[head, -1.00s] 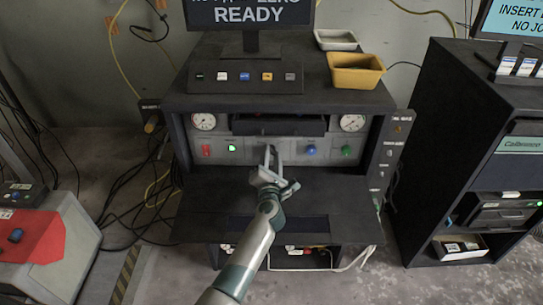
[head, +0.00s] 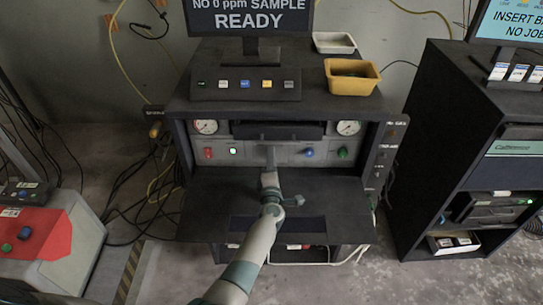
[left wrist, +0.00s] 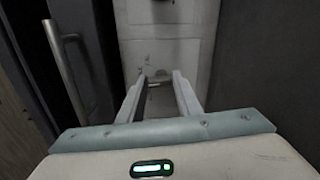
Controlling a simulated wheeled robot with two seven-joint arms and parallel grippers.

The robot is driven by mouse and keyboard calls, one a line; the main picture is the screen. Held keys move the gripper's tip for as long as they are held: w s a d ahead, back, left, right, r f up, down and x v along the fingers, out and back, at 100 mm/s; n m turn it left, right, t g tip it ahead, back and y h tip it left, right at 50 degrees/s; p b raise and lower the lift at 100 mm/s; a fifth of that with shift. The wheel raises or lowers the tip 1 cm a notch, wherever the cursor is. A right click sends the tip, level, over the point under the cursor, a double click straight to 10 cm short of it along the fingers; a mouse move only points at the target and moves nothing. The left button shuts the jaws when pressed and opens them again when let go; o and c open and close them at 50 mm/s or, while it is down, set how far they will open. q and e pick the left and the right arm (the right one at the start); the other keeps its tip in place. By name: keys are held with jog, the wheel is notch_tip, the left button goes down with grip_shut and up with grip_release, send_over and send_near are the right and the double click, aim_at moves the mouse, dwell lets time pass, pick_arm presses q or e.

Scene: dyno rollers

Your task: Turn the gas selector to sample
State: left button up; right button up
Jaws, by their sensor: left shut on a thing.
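My left gripper (head: 269,166) reaches from below to the middle of the grey panel (head: 292,157) on the dark bench cabinet. It is shut on the gas selector, which it mostly hides in the head view. In the left wrist view, its two pale fingers (left wrist: 160,82) come close together at the panel, and little of the selector shows between them. The monitor (head: 250,17) above the cabinet reads "NO 0 ppm SAMPLE" and "READY". My right gripper is not in view.
Two round gauges sit above. A dark shelf (head: 215,205) spreads below. A yellow bin (head: 351,77) stands on top.

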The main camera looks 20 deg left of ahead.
pick_arm(q)
jog(key=shift+f+m, duration=0.1)
jog(key=shift+m, duration=0.5)
jog(key=o, duration=1)
jog(key=shift+o, duration=0.2)
jog(key=shift+p+v, duration=0.65)
jog(key=shift+v, duration=0.15)
jog(key=p+v, duration=0.3)
jog(key=v, duration=1.3)
jog(key=shift+p, duration=0.4)
